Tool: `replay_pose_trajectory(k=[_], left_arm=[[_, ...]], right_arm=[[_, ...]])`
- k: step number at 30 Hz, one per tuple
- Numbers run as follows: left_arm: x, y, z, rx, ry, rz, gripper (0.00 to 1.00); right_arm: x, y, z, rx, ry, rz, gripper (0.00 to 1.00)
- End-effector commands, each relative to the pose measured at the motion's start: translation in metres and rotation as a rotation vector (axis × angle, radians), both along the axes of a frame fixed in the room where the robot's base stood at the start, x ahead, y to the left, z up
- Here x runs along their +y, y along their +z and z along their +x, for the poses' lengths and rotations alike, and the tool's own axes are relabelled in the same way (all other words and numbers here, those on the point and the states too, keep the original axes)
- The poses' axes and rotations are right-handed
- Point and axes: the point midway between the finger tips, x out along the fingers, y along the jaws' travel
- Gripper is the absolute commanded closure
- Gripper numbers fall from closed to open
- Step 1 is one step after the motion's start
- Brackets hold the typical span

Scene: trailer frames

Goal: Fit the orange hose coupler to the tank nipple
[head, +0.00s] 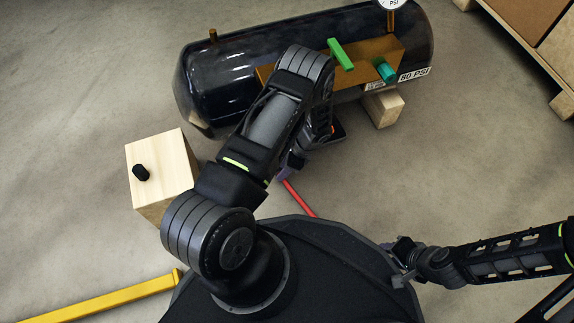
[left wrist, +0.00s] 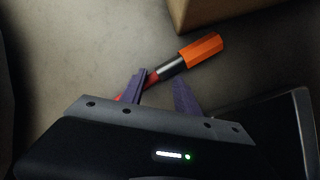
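The orange coupler (left wrist: 202,50) shows in the left wrist view, with a metal and dark collar (left wrist: 171,68) behind it on the red hose (left wrist: 151,77). My left gripper (left wrist: 160,88) has its purple fingers apart; the hose runs behind the left finger, and no firm grasp shows. In the head view the red hose (head: 300,199) runs down from my left gripper (head: 286,171), and my arm mostly hides the coupler. The teal tank nipple (head: 385,70) sticks out of the brown block on the dark tank (head: 218,75). My right gripper (head: 400,268) is low right, its opening unclear.
A green lever (head: 341,54) stands beside the nipple. A wooden block (head: 160,165) with a black knob is left of my left arm. A wooden chock (head: 383,107) supports the tank. A yellow bar (head: 105,300) lies lower left. Floor right of centre is clear.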

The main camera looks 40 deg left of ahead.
Motion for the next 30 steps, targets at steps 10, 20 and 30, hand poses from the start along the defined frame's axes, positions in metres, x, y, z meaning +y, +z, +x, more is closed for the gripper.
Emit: replay_pose_trajectory(k=[10, 20, 30], left_arm=[[0.0001, 0.0001, 0.0000, 0.000, 0.000, 0.000, 0.78], [0.0001, 0.0000, 0.0000, 0.000, 0.000, 0.000, 1.00], [0.0001, 0.0000, 0.0001, 0.000, 0.000, 0.000, 1.00]], right_arm=[[0.0000, -0.0002, -0.0003, 0.001, 0.000, 0.000, 0.64], [0.0000, -0.0002, -0.0003, 0.001, 0.000, 0.000, 0.64], [0.0000, -0.0002, -0.0003, 0.001, 0.000, 0.000, 0.64]])
